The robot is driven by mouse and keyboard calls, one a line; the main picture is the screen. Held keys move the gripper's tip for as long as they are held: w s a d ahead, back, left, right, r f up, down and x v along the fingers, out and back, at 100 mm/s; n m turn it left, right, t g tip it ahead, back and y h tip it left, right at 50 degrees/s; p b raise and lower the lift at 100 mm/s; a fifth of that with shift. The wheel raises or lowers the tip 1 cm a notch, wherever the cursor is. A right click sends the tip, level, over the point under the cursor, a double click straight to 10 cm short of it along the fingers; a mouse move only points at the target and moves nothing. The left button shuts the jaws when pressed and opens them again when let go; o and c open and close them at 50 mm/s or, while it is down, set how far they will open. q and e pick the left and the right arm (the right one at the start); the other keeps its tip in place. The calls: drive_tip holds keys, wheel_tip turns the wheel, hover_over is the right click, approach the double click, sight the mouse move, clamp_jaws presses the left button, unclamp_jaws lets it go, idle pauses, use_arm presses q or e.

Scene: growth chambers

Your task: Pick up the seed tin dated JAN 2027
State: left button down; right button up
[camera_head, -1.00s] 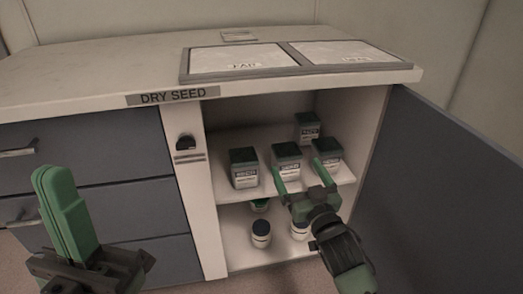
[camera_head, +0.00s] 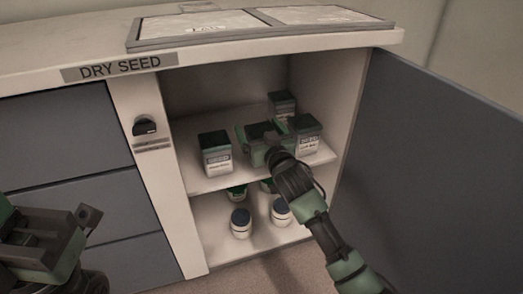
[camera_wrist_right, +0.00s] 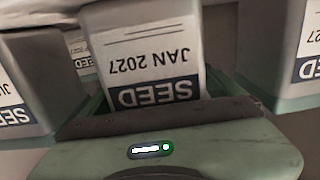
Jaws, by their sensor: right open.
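The seed tin dated JAN 2027 (camera_wrist_right: 150,38) fills the middle of the right wrist view, its label upside down there. In the head view it is the middle tin on the upper shelf, mostly hidden by my right gripper (camera_head: 265,142). My right gripper is open, its green fingers on either side of the tin. Whether they touch it I cannot tell. My left gripper (camera_head: 45,235) is at the lower left, away from the cabinet; its jaw opening is not clear.
Other tins stand close by: one left (camera_head: 215,153), one right (camera_head: 304,133), one behind (camera_head: 281,104). White jars with dark lids (camera_head: 240,223) stand on the lower shelf. The open grey door (camera_head: 445,170) borders the right side.

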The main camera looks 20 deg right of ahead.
drive_tip(key=shift+w, duration=0.15)
drive_tip(key=c, duration=1.5)
drive_tip(key=shift+c, duration=0.9)
drive_tip(key=shift+r, duration=0.1)
drive_tip(key=shift+r, duration=0.1)
